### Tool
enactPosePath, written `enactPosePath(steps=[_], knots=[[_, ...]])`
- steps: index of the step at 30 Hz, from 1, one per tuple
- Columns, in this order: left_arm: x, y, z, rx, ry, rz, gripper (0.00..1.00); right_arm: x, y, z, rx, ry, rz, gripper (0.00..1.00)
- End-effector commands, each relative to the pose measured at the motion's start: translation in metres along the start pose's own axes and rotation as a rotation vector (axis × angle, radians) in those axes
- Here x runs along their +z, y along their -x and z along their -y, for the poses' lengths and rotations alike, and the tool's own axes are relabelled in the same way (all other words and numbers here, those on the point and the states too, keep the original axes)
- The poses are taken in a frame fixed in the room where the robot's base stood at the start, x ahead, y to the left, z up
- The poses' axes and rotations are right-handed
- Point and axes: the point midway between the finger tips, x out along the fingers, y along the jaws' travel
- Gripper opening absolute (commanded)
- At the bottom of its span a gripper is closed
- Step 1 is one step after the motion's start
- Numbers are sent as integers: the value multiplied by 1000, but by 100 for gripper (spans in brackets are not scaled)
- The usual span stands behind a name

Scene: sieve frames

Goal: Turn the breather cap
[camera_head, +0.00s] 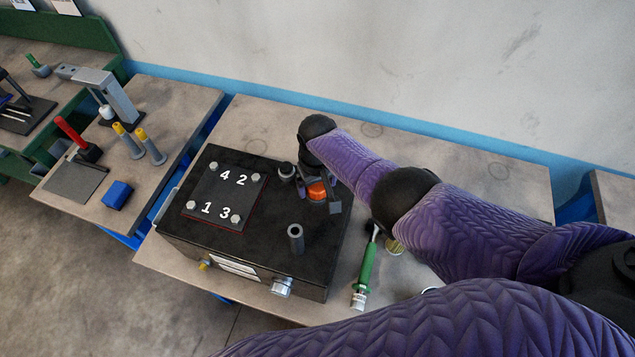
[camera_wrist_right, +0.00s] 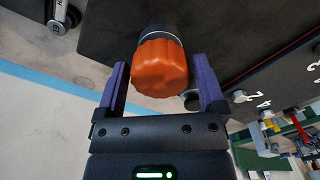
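The orange breather cap (camera_head: 317,190) sits on a dark fitting on top of the black box (camera_head: 265,262). It shows large in the right wrist view (camera_wrist_right: 160,68), with a ribbed edge. My right gripper (camera_head: 318,197) is at the cap, its arm coming in from the right. In the right wrist view my right gripper (camera_wrist_right: 160,85) has its two purple fingers apart, one on each side of the cap. Gaps show between the fingers and the cap. My left gripper is not in view.
The box carries a numbered plate (camera_head: 221,205) with bolts and an upright dark tube (camera_head: 296,238). A green-handled tool (camera_head: 364,272) lies right of the box on the bench (camera_head: 185,268). A side bench (camera_head: 178,103) at left holds several tools. A wall stands behind.

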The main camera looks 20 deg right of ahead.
Motion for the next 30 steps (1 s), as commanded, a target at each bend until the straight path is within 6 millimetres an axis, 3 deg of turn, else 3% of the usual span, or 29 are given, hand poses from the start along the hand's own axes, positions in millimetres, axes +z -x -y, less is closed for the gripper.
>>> enactPosePath(steps=[8, 11, 16, 21, 30], knots=[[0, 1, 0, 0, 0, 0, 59, 1, 1, 0, 0, 0, 3, 100], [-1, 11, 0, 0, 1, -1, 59, 0, 14, 0, -1, 1, 1, 100], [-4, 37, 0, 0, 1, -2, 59, 0, 54, 0, 0, 1, -1, 100], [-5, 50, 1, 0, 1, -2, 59, 0, 87, 0, 0, 1, 0, 100], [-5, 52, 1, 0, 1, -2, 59, 0, 99, 0, 0, 0, 3, 100]])
